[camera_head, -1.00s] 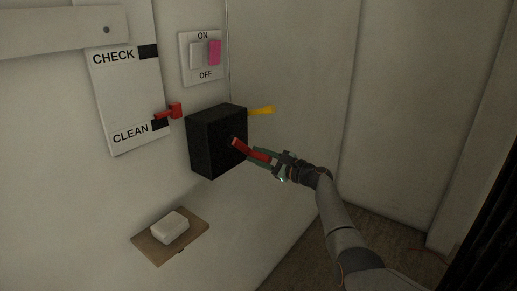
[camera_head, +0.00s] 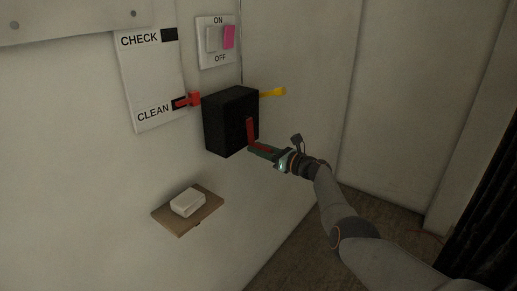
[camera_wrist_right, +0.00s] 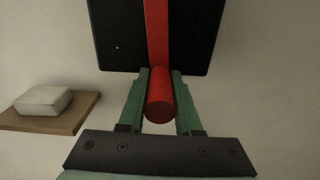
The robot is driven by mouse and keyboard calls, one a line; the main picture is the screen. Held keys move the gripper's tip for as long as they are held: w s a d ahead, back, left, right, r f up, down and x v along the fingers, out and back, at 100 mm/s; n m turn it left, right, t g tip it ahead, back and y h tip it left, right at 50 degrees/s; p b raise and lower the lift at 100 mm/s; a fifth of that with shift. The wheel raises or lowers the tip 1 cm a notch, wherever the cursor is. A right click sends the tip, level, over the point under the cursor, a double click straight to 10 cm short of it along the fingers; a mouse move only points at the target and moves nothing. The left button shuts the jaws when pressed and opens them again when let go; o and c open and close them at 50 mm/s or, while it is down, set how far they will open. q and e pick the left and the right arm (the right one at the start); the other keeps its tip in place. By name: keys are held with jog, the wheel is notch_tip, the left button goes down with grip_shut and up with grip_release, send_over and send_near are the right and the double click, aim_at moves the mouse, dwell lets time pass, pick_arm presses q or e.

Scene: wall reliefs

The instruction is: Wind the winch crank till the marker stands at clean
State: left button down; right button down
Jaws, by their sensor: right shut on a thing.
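The winch is a black box (camera_head: 224,122) on the wall with a red crank (camera_head: 251,131) on its front face. My right gripper (camera_head: 262,152) is shut on the crank's handle, low on the box. In the right wrist view, the round red handle (camera_wrist_right: 159,106) lies between the two green fingers, and the crank arm (camera_wrist_right: 158,35) runs up from it. The red marker (camera_head: 187,100) stands at the black patch beside the word CLEAN on the white scale board (camera_head: 152,75). The CHECK patch (camera_head: 169,34) is higher up. My left gripper is not in view.
A yellow lever (camera_head: 273,92) sticks out right of the box. A switch plate marked ON and OFF (camera_head: 217,42) is above it. A wooden shelf (camera_head: 180,230) with a white block (camera_head: 188,201) is below left.

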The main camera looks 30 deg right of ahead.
jog(key=shift+r, duration=0.1)
dwell(0.4)
jog(key=c, duration=0.6)
grip_release()
jog(key=shift+s+d+p, duration=0.2)
jog(key=shift+s+p, duration=0.3)
jog(key=shift+p, duration=0.05)
jog(key=p+v, duration=0.2)
jog(key=v, duration=0.9)
jog(key=shift+s, duration=0.2)
